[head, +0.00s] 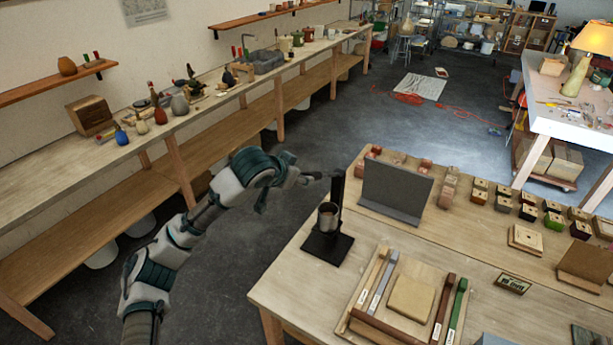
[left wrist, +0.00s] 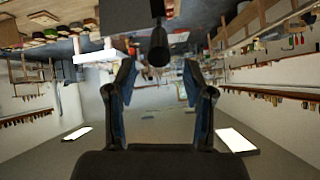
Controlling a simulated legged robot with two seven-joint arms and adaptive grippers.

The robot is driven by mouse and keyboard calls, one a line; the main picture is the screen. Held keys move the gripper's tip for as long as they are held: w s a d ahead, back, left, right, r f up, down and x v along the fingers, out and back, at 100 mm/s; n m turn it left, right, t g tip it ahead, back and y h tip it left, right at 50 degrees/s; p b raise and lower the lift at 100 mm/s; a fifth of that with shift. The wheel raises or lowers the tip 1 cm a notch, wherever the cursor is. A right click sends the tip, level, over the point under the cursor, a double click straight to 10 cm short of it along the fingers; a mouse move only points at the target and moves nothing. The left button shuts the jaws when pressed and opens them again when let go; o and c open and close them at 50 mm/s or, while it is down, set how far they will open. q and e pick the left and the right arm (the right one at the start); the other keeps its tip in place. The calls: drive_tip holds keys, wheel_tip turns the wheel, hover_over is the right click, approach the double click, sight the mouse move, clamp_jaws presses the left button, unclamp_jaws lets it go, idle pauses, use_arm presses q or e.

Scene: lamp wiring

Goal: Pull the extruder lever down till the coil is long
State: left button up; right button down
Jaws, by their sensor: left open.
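The extruder (head: 337,187) is a black upright post on a flat black base at the near left corner of the table, with a metal cup (head: 328,216) on it. Its lever (head: 312,173) is a short dark bar sticking out to the left near the post's top. My left gripper (head: 286,186) is open just left of the lever. In the left wrist view the lever's dark round end (left wrist: 158,47) lies ahead, between the open fingers (left wrist: 159,72) in the picture. Contact cannot be told. No coil is visible. My right gripper is out of view.
A grey upright panel (head: 394,193) stands right of the extruder. A wooden tray (head: 345,318) with coloured bars lies in front. Small blocks line the table's back. A long workbench (head: 60,165) with vases runs along the wall; open floor lies between.

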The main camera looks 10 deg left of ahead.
use_arm(q)
drive_tip(key=shift+v, duration=1.4)
